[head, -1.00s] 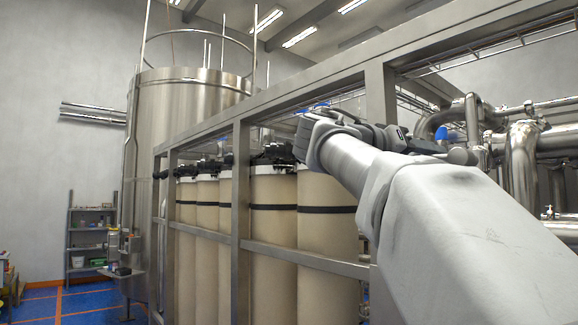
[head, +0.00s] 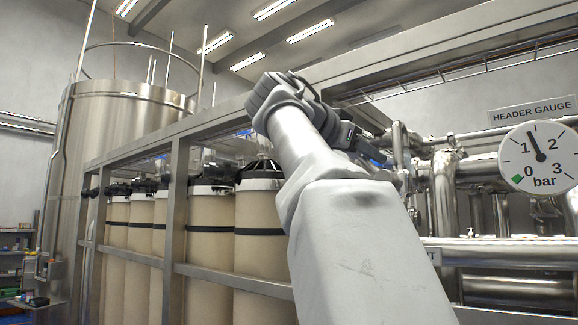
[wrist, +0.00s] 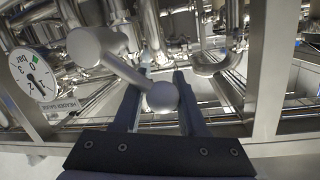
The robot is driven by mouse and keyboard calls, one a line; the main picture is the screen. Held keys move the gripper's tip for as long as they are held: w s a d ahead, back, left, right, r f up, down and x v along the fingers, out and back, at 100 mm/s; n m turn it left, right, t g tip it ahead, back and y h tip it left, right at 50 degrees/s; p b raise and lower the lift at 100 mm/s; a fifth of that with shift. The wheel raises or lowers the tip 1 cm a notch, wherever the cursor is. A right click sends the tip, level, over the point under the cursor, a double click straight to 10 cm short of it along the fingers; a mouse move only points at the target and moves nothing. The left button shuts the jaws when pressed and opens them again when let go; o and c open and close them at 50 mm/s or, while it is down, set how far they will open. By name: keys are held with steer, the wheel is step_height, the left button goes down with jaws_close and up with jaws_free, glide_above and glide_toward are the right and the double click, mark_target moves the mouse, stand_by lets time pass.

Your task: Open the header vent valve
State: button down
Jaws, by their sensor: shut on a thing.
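In the wrist view a grey valve lever (wrist: 127,71) runs from a thick rounded hub (wrist: 92,46) down to a round ball knob (wrist: 162,97). No label shows on it. My gripper (wrist: 160,82) has its two dark fingers on either side of the ball knob and is shut on it. In the head view my gripper (head: 362,145) is at the end of the raised arm, small and partly hidden, and its hold on the lever cannot be made out there.
A round header gauge (head: 540,157) at right reads between 1 and 2 bar; it also shows tilted in the wrist view (wrist: 34,74). Steel pipes (head: 500,283) fill the right. A steel frame (head: 177,215) with several beige cylinders (head: 208,250) stands left of my arm.

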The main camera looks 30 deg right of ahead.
mark_target(396, 155)
steer(key=shift+s+d+r+m+t+y+b, duration=0.1)
steer(key=shift+s+d+m+t+y+b, duration=0.15)
steer(key=shift+s+m, duration=0.6)
steer(key=shift+s+d+r+m+t+y+b, duration=0.15)
steer(key=shift+s+d+m+t+b, duration=0.3)
steer(key=shift+m, duration=0.85)
steer(key=shift+s+d+r+m+t+y+b, duration=0.1)
steer(key=shift+s+d+m+y+b, duration=0.1)
steer(key=shift+s+m, duration=0.7)
steer(key=shift+w, duration=0.2)
steer(key=c, duration=0.7)
jaws_free()
steer(key=shift+a, duration=0.1)
steer(key=shift+o, duration=1)
steer(key=shift+r+m, duration=0.2)
steer(key=shift+m, duration=0.05)
steer(key=shift+s, duration=0.1)
